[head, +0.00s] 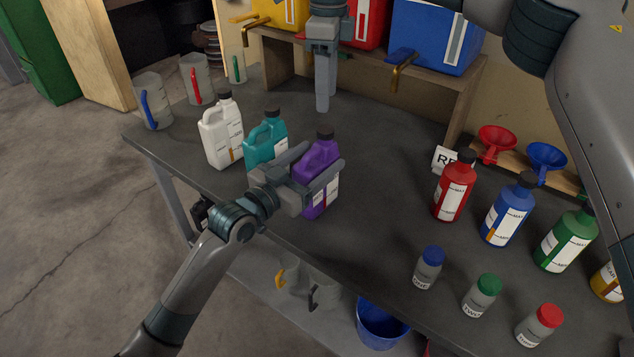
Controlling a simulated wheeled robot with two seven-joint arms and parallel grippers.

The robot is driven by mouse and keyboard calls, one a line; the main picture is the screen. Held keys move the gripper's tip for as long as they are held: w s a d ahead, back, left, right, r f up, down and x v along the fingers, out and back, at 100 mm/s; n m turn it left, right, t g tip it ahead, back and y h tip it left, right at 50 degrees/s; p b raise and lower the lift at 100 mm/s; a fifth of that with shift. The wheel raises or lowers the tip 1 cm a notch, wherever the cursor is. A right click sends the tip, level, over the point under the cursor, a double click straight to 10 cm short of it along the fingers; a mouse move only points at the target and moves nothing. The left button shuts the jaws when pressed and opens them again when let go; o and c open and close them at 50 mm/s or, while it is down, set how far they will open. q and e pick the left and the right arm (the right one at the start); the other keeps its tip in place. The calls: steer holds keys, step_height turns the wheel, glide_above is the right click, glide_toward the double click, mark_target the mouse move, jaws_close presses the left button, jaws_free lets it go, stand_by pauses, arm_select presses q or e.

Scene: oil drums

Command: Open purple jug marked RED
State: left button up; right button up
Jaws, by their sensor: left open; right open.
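The purple jug (318,160) stands upright on the dark table, with a black cap (325,132) on top. Its label is partly hidden by my gripper, so I cannot read a marking on it. My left gripper (322,168) is open, with its fingers on either side of the purple jug; I cannot tell whether they touch it. My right gripper (323,95) is above the back of the table, pointing down and apart from the jug. Its fingers look close together from this angle, but it is open and empty.
A teal jug (265,140) and a white jug (220,133) stand left of the purple jug. Red (454,190), blue (507,213) and green (566,240) bottles stand at right, with small capped jars in front. A shelf (430,85) with coloured drums is behind. The table's middle is clear.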

arm_select(q)
steer(key=shift+w+d, duration=0.15)
jaws_close()
arm_select(e)
steer(key=shift+m, duration=0.3)
steer(key=m, duration=0.6)
steer(key=shift+m, duration=0.3)
steer(key=m, duration=2)
